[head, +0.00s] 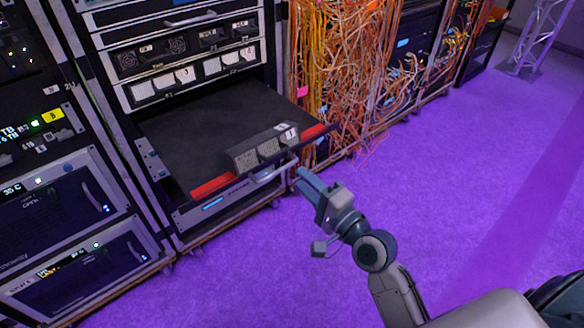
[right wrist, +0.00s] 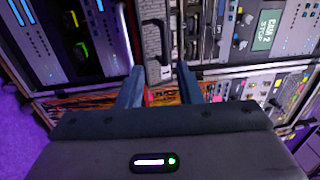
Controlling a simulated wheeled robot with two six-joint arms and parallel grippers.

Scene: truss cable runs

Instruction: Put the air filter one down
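A grey mesh-fronted filter unit (head: 258,152) with a small white label lies on the pulled-out black shelf (head: 195,125), close to its front edge. I cannot read its label. My right gripper (head: 303,180) is just beyond the shelf's front edge, near a grey handle (head: 272,173). My left gripper is not in view.
The shelf has red strips (head: 213,186) on its front edge. Filter panels (head: 163,84) sit in the rack above. Loose orange cables (head: 335,70) hang right of the shelf. Another rack (head: 60,190) stands at left. The purple floor (head: 460,160) is clear at right.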

